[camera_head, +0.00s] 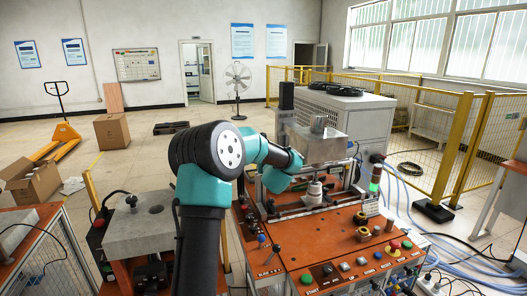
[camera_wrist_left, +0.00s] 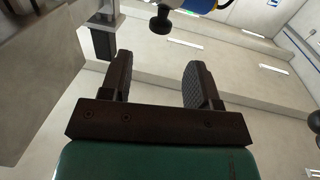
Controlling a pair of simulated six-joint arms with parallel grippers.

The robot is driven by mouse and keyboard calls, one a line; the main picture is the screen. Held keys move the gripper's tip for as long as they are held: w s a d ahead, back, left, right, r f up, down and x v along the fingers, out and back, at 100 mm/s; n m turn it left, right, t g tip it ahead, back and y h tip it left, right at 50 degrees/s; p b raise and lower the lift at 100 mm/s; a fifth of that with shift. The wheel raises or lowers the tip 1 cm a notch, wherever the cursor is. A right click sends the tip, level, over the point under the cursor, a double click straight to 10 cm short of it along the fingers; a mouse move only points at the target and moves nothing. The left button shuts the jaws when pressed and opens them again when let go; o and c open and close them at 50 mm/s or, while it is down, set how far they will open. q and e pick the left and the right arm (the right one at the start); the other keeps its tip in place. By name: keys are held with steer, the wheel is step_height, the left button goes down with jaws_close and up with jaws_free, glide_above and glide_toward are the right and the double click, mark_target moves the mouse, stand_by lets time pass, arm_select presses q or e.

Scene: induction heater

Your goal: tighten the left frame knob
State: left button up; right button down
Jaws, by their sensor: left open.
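A black round knob (camera_wrist_left: 160,22) on a short stem shows at the top of the left wrist view, beyond and roughly between my fingers. I cannot tell for sure that it is the left frame knob. My left gripper (camera_wrist_left: 158,72) is open, with nothing between its two dark fingers, and stands apart from the knob. In the head view my teal left arm reaches to the left side of the machine's metal frame (camera_head: 312,146). There the arm hides the left part of the frame, and the fingers are not clearly seen. My right gripper is in neither view.
The orange control panel (camera_head: 335,245) with several buttons lies in front of the frame. A grey block (camera_head: 140,228) stands on the left bench. A signal light (camera_head: 376,178) stands right of the frame. Another dark round part (camera_wrist_left: 314,122) shows at the wrist view's right edge.

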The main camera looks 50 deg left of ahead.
arm_select(q)
steer(key=x, duration=0.8)
steer(key=shift+r, duration=0.1)
steer(key=c, duration=0.9)
